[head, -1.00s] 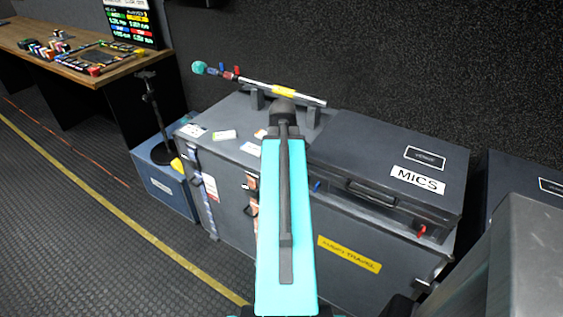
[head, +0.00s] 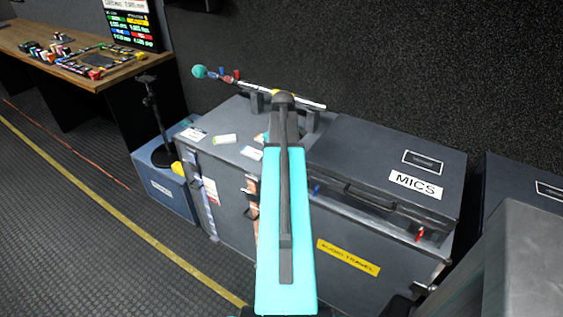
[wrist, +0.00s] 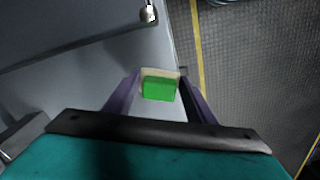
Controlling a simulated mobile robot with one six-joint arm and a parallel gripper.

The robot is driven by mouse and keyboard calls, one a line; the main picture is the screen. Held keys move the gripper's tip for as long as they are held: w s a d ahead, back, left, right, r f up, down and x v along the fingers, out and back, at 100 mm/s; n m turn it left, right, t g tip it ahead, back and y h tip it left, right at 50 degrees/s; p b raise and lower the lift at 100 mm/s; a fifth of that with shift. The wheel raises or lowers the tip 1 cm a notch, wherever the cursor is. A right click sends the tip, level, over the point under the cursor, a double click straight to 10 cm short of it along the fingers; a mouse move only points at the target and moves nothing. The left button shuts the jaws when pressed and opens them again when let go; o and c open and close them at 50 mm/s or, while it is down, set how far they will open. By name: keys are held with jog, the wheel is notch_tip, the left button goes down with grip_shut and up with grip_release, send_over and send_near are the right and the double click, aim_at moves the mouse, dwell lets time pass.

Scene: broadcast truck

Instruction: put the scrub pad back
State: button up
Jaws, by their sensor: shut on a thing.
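The scrub pad (wrist: 159,89) is a small block, green on one face and pale cream on the other, in the wrist view. My gripper (wrist: 159,82) is shut on it, with a dark purple finger on each side. Behind the pad the wrist view shows a grey surface, with the floor to the right. In the head view my teal arm reaches over the grey flight case and hides the gripper and the pad. The place where the pad belongs cannot be told from these frames.
The large flight case (head: 226,226) carries a lidded case marked MICS (head: 365,165) and a pole (head: 246,85) on dark supports. Small items lie at its left end. A blue box (head: 167,190) and a black stand (head: 152,108) are to the left. A wooden desk (head: 90,72) stands farther back.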

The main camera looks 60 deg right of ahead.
jog(key=shift+w+d+f+p, duration=0.15)
jog(key=shift+w+d, duration=0.3)
jog(key=shift+d, duration=0.3)
jog(key=shift+w+d+p, duration=0.2)
jog(key=shift+w+d, duration=0.2)
jog(key=shift+d, duration=0.4)
jog(key=shift+w+d+f+p, duration=0.15)
jog(key=shift+w+d, duration=0.3)
jog(key=shift+d, duration=0.3)
jog(key=shift+f+p, duration=0.55)
jog(key=shift+f, duration=1.15)
jog(key=shift+f, duration=0.15)
jog(key=o, duration=1)
jog(key=shift+r+b, duration=1.2)
jog(key=shift+r, duration=4.95)
